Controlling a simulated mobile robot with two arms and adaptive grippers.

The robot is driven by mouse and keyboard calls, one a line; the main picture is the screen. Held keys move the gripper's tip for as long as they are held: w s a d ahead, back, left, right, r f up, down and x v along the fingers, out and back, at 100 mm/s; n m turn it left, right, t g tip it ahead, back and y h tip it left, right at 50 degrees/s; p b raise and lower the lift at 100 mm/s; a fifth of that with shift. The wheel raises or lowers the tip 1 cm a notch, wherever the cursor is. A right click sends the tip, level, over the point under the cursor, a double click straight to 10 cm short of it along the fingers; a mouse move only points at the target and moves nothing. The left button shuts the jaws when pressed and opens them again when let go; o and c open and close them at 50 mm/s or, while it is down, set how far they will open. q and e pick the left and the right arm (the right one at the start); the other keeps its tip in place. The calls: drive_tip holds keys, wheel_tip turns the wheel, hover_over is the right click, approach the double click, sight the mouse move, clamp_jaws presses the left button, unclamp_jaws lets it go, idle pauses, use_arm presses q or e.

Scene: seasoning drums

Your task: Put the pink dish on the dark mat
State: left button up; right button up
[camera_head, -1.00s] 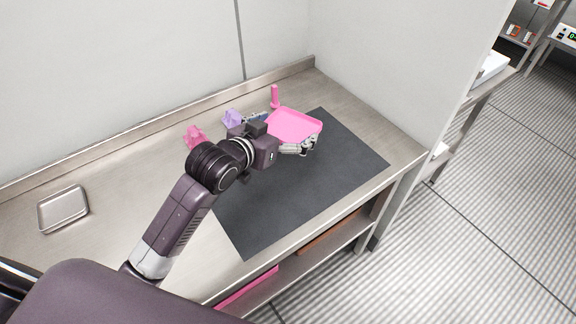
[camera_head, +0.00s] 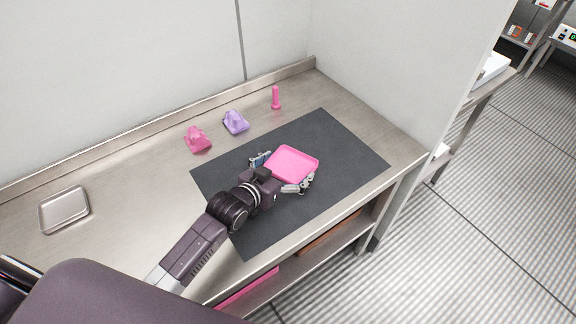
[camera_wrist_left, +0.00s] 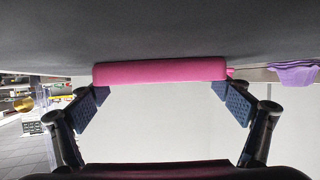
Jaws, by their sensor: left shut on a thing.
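The pink dish (camera_head: 292,164) is a shallow square tray with a raised rim. It is over the upper middle of the dark mat (camera_head: 335,190), within the mat's edges. My left gripper (camera_head: 284,171) is shut on the dish, with its fingers spread wide on two opposite sides. In the left wrist view the dish (camera_wrist_left: 160,72) shows edge-on between the fingertips, close against the dark mat (camera_wrist_left: 160,35). Whether it rests fully on the mat I cannot tell. My right gripper is not in view.
Behind the mat stand a pink object (camera_head: 197,140), a purple object (camera_head: 236,123) and a pink upright bottle-like piece (camera_head: 276,98). A metal tray (camera_head: 64,209) lies at the left of the counter. The mat's right and front parts are clear. A wall bounds the back.

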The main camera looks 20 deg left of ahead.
use_arm(q)
drive_tip(key=shift+r, duration=0.1)
drive_tip(key=o, duration=1.1)
drive_tip(key=shift+s, duration=0.1)
drive_tip(key=v, duration=1.1)
drive_tip(key=shift+s+a+r+b, duration=0.1)
drive_tip(key=shift+s+r+b, duration=0.2)
drive_tip(key=shift+b, duration=0.1)
